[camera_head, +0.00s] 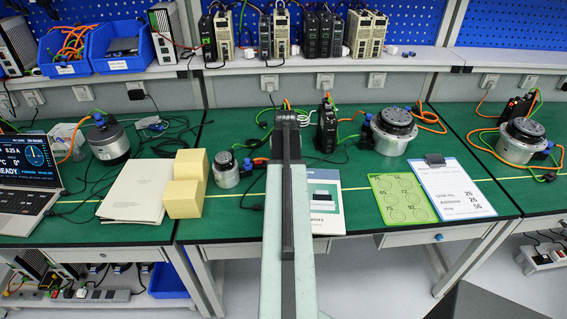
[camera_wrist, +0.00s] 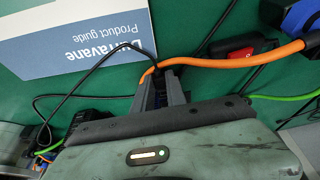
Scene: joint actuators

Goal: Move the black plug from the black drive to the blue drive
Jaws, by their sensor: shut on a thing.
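In the head view, my arm reaches straight out over the middle bench, and its own end hides the spot around my gripper. In the wrist view, my gripper (camera_wrist: 161,80) has its two grey fingers close together on a small dark piece with a thin black cable, which looks like the black plug (camera_wrist: 161,70). An orange cable passes right at the fingertips. A black drive (camera_head: 327,129) stands upright just right of my arm in the head view. I cannot make out a blue drive; it may be hidden behind my arm. Whether the plug sits in a socket cannot be told.
A small motor (camera_head: 225,169) with blue connectors is left of my arm, a larger motor (camera_head: 393,127) to the right. The product guide (camera_head: 325,200), also in the wrist view (camera_wrist: 75,35), lies beside the arm. Foam blocks (camera_head: 187,183) and a clipboard (camera_head: 452,188) lie farther out. Cables cross the bench.

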